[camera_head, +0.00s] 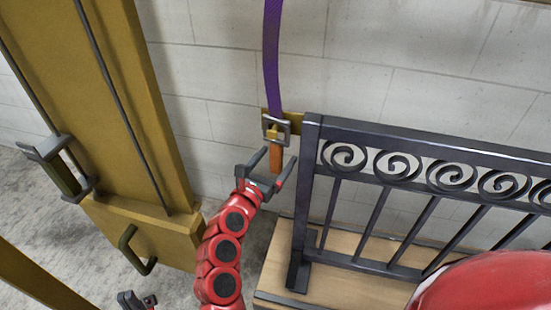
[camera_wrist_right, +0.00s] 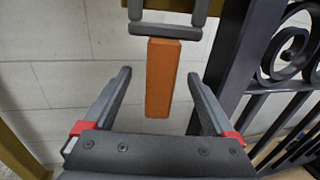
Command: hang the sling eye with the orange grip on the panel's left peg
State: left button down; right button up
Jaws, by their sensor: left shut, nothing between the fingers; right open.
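The orange grip (camera_head: 276,160) hangs below the dark square sling eye (camera_head: 285,140), at the lower end of the purple strap (camera_head: 271,60). The eye is in front of a yellow plate (camera_head: 296,120) at the panel's upper left corner. A yellow piece shows inside the eye; I cannot tell whether the eye bears on it. My right gripper (camera_head: 274,165) is open, with its fingers on either side of the grip. In the right wrist view, the orange grip (camera_wrist_right: 161,80) has gaps on both sides. My left gripper (camera_head: 137,301) is low, shut and empty, partly cut off.
The dark scroll panel (camera_head: 312,170) stands on a wooden base (camera_head: 345,250) to the right. A yellow post (camera_head: 90,90) with dark rods and handles stands at left. A pale block wall (camera_head: 400,60) is behind.

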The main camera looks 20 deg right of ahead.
jog(key=shift+f, duration=0.1)
dwell(0.4)
notch_tip(320, 180, down, 11)
jog(key=b, duration=1.1)
jog(key=shift+f+b, duration=0.15)
jog(key=shift+b, duration=0.2)
jog(key=s+d+b+v, duration=0.1)
jog(key=v, duration=1)
jog(key=shift+s+d, duration=0.25)
jog(key=shift+d, duration=0.1)
dwell(1.4)
